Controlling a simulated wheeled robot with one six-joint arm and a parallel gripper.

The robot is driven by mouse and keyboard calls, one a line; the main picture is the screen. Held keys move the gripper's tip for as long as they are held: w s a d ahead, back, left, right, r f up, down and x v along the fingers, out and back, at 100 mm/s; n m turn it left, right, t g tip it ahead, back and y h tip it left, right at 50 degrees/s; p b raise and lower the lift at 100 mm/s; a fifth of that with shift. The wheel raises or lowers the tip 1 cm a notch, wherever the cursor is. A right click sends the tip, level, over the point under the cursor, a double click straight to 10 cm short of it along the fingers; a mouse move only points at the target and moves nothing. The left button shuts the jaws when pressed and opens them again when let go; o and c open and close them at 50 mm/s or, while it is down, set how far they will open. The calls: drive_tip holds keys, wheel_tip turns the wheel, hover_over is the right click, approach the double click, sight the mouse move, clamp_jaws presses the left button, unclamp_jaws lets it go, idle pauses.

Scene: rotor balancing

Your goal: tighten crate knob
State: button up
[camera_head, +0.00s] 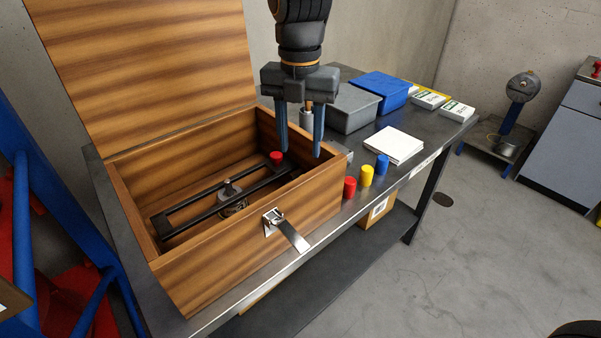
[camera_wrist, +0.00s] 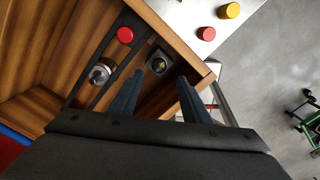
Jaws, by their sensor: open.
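The open wooden crate (camera_head: 215,254) stands on the dark table, its lid (camera_head: 150,60) raised. Inside lies a black bar frame (camera_head: 178,208) with a silver-and-black knob (camera_head: 230,188) at its middle; a silver round knob also shows in the wrist view (camera_wrist: 100,73). A red cap (camera_head: 276,157) sits toward the bar's far end, also in the wrist view (camera_wrist: 125,34). My gripper (camera_head: 301,152) is open and empty above the crate's right end, apart from the middle knob. In the wrist view, a dark square fitting with a round centre (camera_wrist: 159,62) lies just beyond my fingertips (camera_wrist: 161,77).
Red (camera_head: 349,187), yellow (camera_head: 366,176) and blue (camera_head: 382,165) cylinders stand on the table right of the crate. A white pad (camera_head: 394,145), a grey bin (camera_head: 352,108) and a blue bin (camera_head: 379,91) are behind. A metal latch (camera_head: 287,229) hangs on the crate's front.

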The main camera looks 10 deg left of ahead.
drive_tip(key=shift+f+p, duration=0.75)
drive_tip(key=shift+f, duration=3.35)
drive_tip(key=c, duration=1)
